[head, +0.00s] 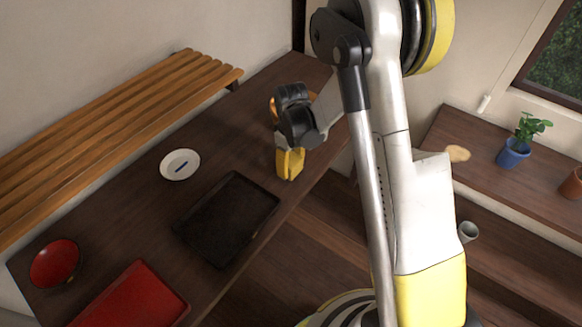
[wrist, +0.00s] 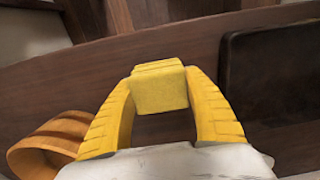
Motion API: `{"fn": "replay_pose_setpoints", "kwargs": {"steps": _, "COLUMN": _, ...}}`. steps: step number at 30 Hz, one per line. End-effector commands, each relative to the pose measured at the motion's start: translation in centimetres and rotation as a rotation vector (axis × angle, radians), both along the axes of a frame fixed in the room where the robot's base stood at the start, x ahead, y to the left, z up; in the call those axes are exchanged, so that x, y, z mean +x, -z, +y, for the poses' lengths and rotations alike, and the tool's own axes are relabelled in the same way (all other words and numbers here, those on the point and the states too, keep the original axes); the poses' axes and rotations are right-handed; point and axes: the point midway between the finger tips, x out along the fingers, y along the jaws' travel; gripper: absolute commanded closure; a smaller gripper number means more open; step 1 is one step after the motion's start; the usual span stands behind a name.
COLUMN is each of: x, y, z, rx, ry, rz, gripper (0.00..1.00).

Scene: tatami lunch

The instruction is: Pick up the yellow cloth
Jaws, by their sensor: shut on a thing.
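The yellow cloth (wrist: 158,90) shows in the wrist view as a small, thick, block-like piece between my two yellow ribbed fingers. My gripper (wrist: 160,78) is shut on it, with one finger against each side. In the head view my gripper (head: 290,164) points down over the dark table (head: 232,142), near its front edge and just beyond the black tray. There the cloth and the yellow fingers blend together. I cannot tell whether the cloth is clear of the tabletop.
A black tray (head: 227,219) lies close to my gripper; it also shows in the wrist view (wrist: 275,70). An orange-brown wooden item (wrist: 45,143) is beside my gripper. A white dish (head: 180,165), red bowl (head: 55,262) and red tray (head: 135,300) are further left. A slatted bench (head: 110,115) runs behind.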

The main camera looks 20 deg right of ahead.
Motion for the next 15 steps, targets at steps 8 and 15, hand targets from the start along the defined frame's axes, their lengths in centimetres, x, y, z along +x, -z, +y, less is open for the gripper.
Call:
{"fn": "replay_pose_setpoints", "kwargs": {"steps": 8, "x": 0.0, "y": -4.7, "z": -4.7, "rx": 0.000, "ry": 0.005, "rz": 0.000, "gripper": 0.70}}
{"fn": "replay_pose_setpoints", "kwargs": {"steps": 15, "x": 0.2, "y": -7.5, "z": -9.6, "rx": 0.000, "ry": 0.003, "rz": 0.000, "gripper": 0.70}}
